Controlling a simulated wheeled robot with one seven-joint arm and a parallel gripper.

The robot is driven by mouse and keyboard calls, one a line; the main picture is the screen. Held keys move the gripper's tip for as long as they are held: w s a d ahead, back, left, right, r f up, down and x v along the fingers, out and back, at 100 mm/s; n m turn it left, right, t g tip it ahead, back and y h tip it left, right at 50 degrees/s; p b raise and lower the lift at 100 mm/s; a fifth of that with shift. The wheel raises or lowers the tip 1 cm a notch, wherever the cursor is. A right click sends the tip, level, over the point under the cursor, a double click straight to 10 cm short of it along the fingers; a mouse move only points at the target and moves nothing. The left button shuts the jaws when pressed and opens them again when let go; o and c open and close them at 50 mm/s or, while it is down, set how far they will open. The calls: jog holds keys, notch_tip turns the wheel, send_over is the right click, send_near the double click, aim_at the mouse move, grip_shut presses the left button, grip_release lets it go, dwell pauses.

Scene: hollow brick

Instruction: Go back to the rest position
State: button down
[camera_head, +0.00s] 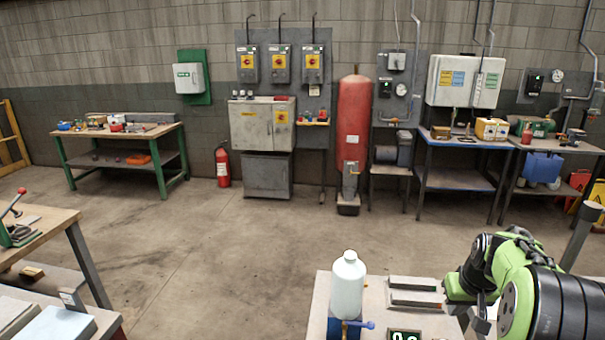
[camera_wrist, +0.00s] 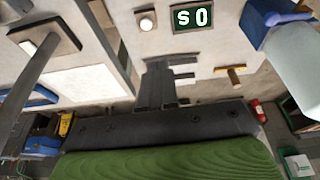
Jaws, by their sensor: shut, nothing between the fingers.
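In the wrist view my gripper (camera_wrist: 157,85) points out over a pale work surface. Its dark fingers are together with nothing between them. In the head view my green and black arm is folded at the lower right, above the right end of a pale table (camera_head: 322,292). The fingers cannot be made out clearly there.
A white bottle (camera_head: 347,283) stands on a blue base on the table; it also shows in the wrist view (camera_wrist: 292,62). Two flat bars (camera_head: 413,283) and a digital display (camera_head: 404,335) are near it. A workbench (camera_head: 45,235) is left; open floor (camera_head: 220,255) lies between.

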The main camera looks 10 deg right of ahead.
jog(key=s+a+r+n+t, duration=0.1)
jog(key=s+a+r, duration=0.35)
jog(key=a, duration=0.35)
jog(key=s+a+r, duration=0.3)
jog(key=a+r, duration=0.3)
jog(key=a, duration=0.2)
jog(key=s+a+n+p, duration=0.1)
jog(key=s+a, duration=0.3)
jog(key=s, duration=0.4)
jog(key=s+a+t+y+p, duration=0.1)
jog(key=s+a, duration=0.4)
jog(key=s, duration=0.2)
jog(key=shift+s+a+n, duration=0.2)
jog(key=shift+s+n, duration=0.2)
